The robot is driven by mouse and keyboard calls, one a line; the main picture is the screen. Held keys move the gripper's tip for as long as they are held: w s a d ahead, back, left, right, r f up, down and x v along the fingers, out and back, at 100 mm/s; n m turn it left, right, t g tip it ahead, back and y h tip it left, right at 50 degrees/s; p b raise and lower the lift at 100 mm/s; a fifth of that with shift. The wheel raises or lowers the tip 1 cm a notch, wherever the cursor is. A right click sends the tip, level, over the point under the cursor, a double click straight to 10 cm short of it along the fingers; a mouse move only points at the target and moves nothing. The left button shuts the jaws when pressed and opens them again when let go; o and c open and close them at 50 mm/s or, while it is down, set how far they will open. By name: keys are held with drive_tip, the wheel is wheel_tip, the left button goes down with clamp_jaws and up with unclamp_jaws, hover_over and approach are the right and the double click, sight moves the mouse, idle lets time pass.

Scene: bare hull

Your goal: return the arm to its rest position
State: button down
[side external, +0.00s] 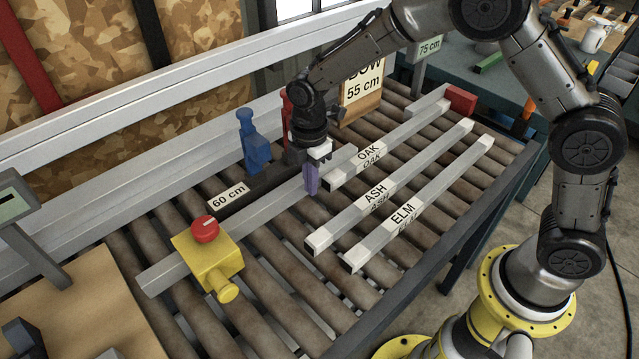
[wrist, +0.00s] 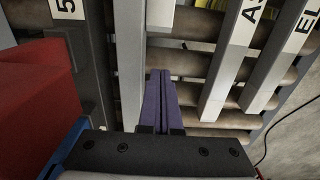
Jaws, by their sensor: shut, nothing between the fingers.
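My gripper (side external: 311,182) points down over the roller table, near the middle of the side view. Its two purple fingers are pressed together, and the wrist view shows the shut fingers (wrist: 160,102) with nothing between them. In the side view the fingertips are beside the near end of the OAK bar (side external: 400,137), close over a long grey bar (side external: 262,213). I cannot tell whether they touch it. My arm reaches across from the right, bent high above the table.
ASH (side external: 425,168) and ELM (side external: 440,185) bars lie right of the gripper. A blue clamp-like piece (side external: 252,140) and a red piece (side external: 287,118) stand close on its left. A yellow box (side external: 207,262) with a red button (side external: 205,229) is at front left. A 55 cm sign (side external: 362,88) stands behind.

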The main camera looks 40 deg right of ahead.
drive_tip(key=d+r+t, duration=0.1)
drive_tip(key=d+r, duration=0.1)
drive_tip(key=r, duration=0.6)
drive_tip(key=d+r+t, duration=0.1)
drive_tip(key=d+r, duration=0.1)
drive_tip(key=r, duration=0.6)
drive_tip(key=s+d+r+m+t, duration=0.2)
drive_tip(key=s+d+r+m, duration=0.25)
drive_tip(key=s+r, duration=0.35)
drive_tip(key=s+d+f+m, duration=0.2)
drive_tip(key=s+m, duration=0.4)
drive_tip(key=s, duration=0.3)
drive_tip(key=s+d+f+m+t, duration=0.1)
drive_tip(key=s+d+f+m, duration=0.1)
drive_tip(key=s+m, duration=0.5)
drive_tip(key=shift+s+d+f+t, duration=0.3)
drive_tip(key=shift+s+f, duration=0.35)
drive_tip(key=shift+s, duration=0.5)
